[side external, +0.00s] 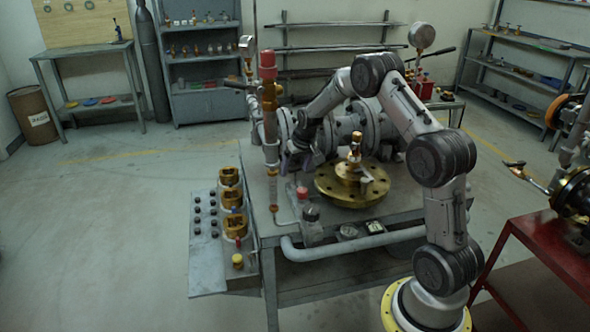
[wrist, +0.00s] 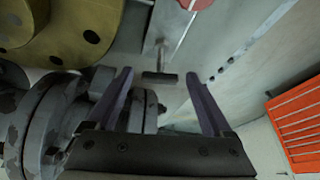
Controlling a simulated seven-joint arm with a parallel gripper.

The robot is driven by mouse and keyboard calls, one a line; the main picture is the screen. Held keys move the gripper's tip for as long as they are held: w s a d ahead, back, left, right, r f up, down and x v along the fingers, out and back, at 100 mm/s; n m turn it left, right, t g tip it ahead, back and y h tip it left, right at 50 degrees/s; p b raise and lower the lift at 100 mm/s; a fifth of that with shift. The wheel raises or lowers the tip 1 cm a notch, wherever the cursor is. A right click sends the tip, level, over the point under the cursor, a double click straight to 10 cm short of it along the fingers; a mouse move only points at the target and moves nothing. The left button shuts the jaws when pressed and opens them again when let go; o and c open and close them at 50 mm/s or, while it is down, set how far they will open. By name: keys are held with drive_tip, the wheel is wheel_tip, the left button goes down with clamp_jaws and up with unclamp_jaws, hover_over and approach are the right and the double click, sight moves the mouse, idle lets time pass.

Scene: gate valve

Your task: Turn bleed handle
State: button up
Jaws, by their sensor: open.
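In the wrist view, a small dark T-shaped bar (wrist: 160,79), which looks like the bleed handle, sits at the end of a thin stem. It appears between the two purple fingers of my gripper (wrist: 159,72), apparently beyond their tips. The fingers are spread apart, with nothing visibly clamped between them. In the side view, my gripper (side external: 291,164) points down beside the grey flanged pipe valve, close to the upright pipe. The handle cannot be made out in that view, and I cannot tell its exact distance from the fingers.
The grey flanged valve body (wrist: 75,115) is close on the left in the wrist view. A brass flange (side external: 352,184) with a fitting stands on the workbench (side external: 262,215). An upright pipe with a red cap (side external: 267,66) rises beside my gripper. An orange slatted object (wrist: 296,120) shows at right.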

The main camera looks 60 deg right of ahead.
drive_tip(key=shift+w+d+f, duration=0.1)
drive_tip(key=shift+w+f, duration=0.05)
drive_tip(key=shift+f, duration=0.25)
clamp_jaws()
drive_tip(key=shift+m, duration=0.3)
drive_tip(key=shift+m+g+h, duration=0.4)
drive_tip(key=shift+m, duration=0.7)
unclamp_jaws()
